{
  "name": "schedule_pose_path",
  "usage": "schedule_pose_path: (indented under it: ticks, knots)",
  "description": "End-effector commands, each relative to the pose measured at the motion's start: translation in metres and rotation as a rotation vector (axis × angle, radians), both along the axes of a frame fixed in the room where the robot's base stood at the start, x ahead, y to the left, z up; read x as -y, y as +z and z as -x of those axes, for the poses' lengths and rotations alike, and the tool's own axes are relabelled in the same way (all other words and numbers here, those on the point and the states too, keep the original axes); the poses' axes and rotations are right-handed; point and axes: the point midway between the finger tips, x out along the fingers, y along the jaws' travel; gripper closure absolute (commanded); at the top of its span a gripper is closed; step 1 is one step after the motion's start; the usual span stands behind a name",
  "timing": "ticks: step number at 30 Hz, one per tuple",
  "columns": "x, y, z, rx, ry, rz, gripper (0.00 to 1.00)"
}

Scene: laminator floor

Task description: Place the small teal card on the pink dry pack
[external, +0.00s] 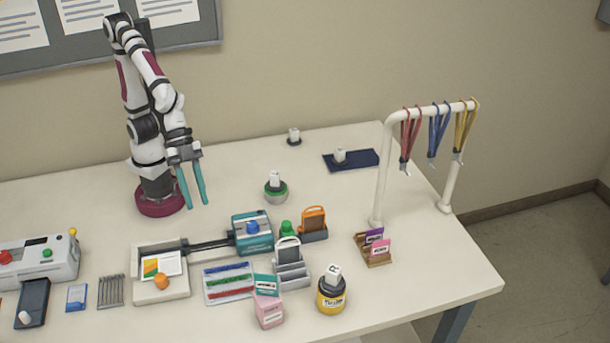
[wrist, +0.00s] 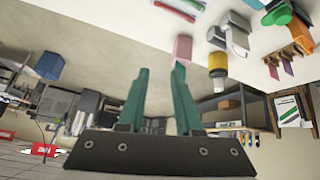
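A small teal card (external: 266,284) with a white band shows in the external view, right at the top of the pink dry pack (external: 269,314), near the table's front edge. The two overlap in the picture; I cannot tell whether the card rests on the pack or stands just behind it. The pack's pink side also shows in the wrist view (wrist: 183,48), where I cannot make out the card. My gripper (external: 193,201) has teal fingers, spread apart and empty. It hangs above the back left of the table, well away from card and pack.
A grey holder (external: 291,272) stands close behind the pack, and a yellow bottle (external: 331,297) stands to its right. A wooden rack (external: 374,256) holds a purple and a pink card. A white lanyard stand (external: 382,175) rises at right. The back middle table is mostly clear.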

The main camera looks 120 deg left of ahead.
Motion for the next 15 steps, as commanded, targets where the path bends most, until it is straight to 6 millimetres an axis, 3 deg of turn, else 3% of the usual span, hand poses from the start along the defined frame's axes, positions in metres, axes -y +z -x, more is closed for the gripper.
schedule_pose_path:
  ticks: [1,3,6,10,15]
  knots:
    - [-0.041,-0.009,0.042,-0.102,-0.022,-0.096,0.67]
    - [-0.093,-0.024,0.101,-0.26,-0.034,-0.244,0.67]
    - [-0.148,-0.032,0.162,-0.425,-0.014,-0.411,0.67]
    - [-0.18,-0.032,0.199,-0.528,0.011,-0.516,0.67]
    - [-0.184,-0.032,0.204,-0.543,0.011,-0.529,0.67]
